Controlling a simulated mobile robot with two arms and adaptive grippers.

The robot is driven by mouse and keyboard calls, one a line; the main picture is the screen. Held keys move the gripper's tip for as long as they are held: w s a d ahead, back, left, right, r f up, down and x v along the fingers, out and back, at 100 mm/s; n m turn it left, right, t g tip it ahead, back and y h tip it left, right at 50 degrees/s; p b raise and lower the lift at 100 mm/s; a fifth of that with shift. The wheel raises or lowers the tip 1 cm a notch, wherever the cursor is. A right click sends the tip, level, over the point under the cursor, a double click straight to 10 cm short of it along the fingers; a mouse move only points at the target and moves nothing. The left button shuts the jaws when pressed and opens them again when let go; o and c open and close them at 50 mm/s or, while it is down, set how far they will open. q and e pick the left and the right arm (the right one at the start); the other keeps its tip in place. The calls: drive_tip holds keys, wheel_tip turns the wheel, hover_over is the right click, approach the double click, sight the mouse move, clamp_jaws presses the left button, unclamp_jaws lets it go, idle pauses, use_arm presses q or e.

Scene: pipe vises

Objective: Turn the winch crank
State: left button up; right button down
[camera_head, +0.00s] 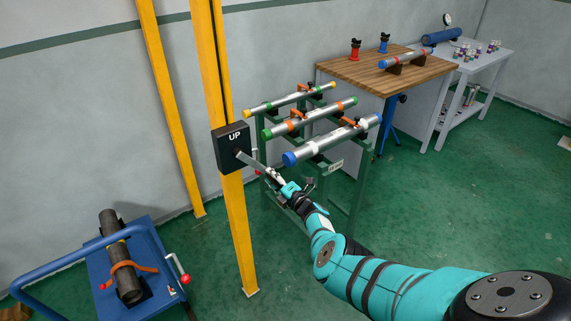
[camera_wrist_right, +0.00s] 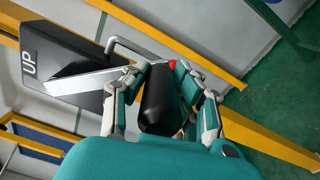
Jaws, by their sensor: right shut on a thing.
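The winch box (camera_head: 232,148), black and marked "UP", is fixed to a yellow post (camera_head: 237,220). It also shows in the right wrist view (camera_wrist_right: 62,65). The grey metal crank arm (camera_head: 252,161) runs from the box down and right toward my right gripper (camera_head: 290,189). In the right wrist view, the crank arm (camera_wrist_right: 88,82) reaches the fingers from the left. My right gripper (camera_wrist_right: 160,85) is shut on the crank's black handle (camera_wrist_right: 158,100), with a finger on each side. A red tip shows at the handle's far end. My left gripper is not in view.
A green rack (camera_head: 357,190) with several capped pipes stands close behind and right of my right gripper. A blue cart (camera_head: 160,262) with a strapped dark pipe is at lower left. A wooden workbench (camera_head: 355,74) stands farther back. Green floor is open between cart and post.

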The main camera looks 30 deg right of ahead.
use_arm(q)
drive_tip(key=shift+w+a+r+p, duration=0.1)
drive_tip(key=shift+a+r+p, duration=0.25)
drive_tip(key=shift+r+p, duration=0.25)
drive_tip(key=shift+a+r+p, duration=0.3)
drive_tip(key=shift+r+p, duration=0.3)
use_arm(e)
drive_tip(key=s+a+f+m, duration=0.1)
drive_tip(key=a+f+m, duration=0.2)
drive_tip(key=a, duration=1)
drive_tip(key=m, duration=0.3)
drive_tip(key=shift+s+a+m, duration=0.15)
drive_tip(key=shift+a+m, duration=0.15)
drive_tip(key=shift+a, duration=0.05)
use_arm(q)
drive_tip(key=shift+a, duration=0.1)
use_arm(e)
drive_tip(key=c, duration=1)
unclamp_jaws()
drive_tip(key=shift+r, duration=0.1)
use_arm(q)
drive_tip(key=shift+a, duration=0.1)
use_arm(e)
drive_tip(key=shift+r, duration=0.1)
